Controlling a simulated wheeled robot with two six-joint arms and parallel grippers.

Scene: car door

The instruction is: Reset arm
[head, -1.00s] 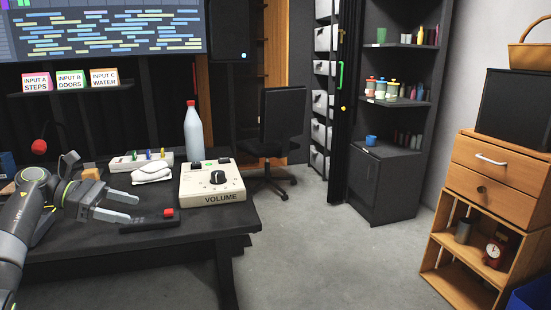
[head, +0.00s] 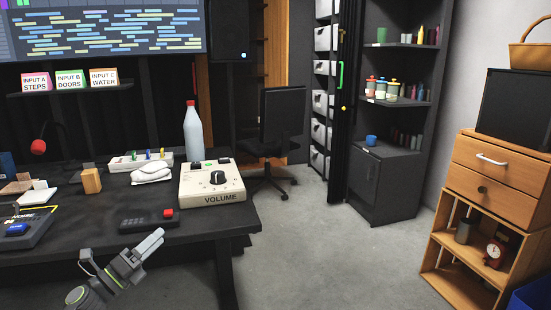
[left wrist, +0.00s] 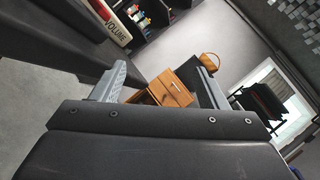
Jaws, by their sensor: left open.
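My left gripper (head: 148,248) is in the lower left of the head view, in front of the table's near edge and pointing up and to the right. It holds nothing. In the left wrist view the gripper (left wrist: 160,78) has its two fingers well apart with only the room between them. My right gripper is not in view.
The dark table (head: 185,226) carries a VOLUME box (head: 212,183), a black device with a red button (head: 150,219), a white cloth, a bottle (head: 193,130) and a NOISE box (head: 25,226). Open floor lies right of the table. A wooden drawer cabinet (head: 497,165) stands at the right.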

